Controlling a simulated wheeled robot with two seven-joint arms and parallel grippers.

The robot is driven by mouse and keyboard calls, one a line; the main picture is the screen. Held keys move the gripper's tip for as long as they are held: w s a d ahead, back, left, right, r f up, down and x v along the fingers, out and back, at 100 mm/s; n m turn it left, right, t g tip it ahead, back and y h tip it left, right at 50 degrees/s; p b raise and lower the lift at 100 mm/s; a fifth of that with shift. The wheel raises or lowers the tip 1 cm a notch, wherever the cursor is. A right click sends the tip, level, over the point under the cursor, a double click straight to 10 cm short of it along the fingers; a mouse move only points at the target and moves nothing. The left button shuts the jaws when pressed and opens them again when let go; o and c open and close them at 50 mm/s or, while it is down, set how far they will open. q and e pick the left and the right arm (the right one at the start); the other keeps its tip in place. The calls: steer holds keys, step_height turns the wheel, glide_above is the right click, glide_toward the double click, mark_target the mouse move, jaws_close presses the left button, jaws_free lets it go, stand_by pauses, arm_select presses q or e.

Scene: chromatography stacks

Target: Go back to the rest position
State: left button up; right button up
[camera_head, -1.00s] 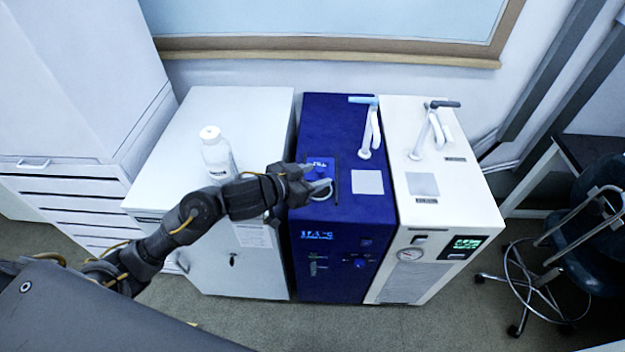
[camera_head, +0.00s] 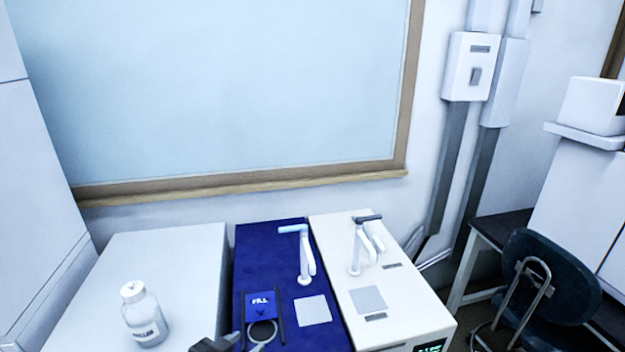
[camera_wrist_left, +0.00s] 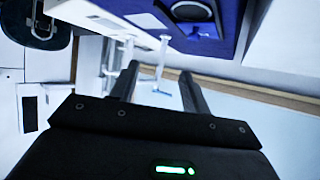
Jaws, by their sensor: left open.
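My left gripper (camera_head: 218,343) shows only as a dark piece at the bottom edge of the head view. In the left wrist view its two dark fingers (camera_wrist_left: 158,82) are spread apart with nothing held between them. It is just left of the blue unit's FILL lid (camera_head: 261,304), which stands raised behind a round ring-shaped port (camera_head: 262,332). Whether the gripper touches the port or is apart from it, I cannot tell. My right gripper is not in view.
The blue unit (camera_head: 256,240) stands between a white cabinet (camera_head: 180,250) with a white-capped bottle (camera_head: 145,318) and a white unit (camera_head: 405,305). Both units carry upright tap-like spouts (camera_head: 304,260). A dark chair (camera_head: 550,275) stands at right.

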arm_select(q)
steer(key=s+a+f+n+g+y, duration=0.1)
steer(key=s+a+f+g+y, duration=0.15)
steer(key=s+f, duration=0.4)
steer(key=s+a+f+n+g+y, duration=0.1)
steer(key=s+a+f+g, duration=0.2)
steer(key=s, duration=0.7)
steer(key=s+a+f+n+g+y, duration=0.1)
steer(key=s+a+f+g, duration=0.2)
steer(key=s+f, duration=0.35)
step_height(320, 180, down, 23)
steer(key=s+b, duration=0.1)
steer(key=s, duration=0.1)
steer(key=s+a+f+g+b, duration=0.1)
steer(key=s+a+f+g, duration=0.1)
steer(key=s+f, duration=1.4)
step_height(320, 180, down, 2)
steer(key=shift+s+a+f+m, duration=0.1)
steer(key=shift+s+a+m, duration=0.2)
steer(key=shift+s+a, duration=0.15)
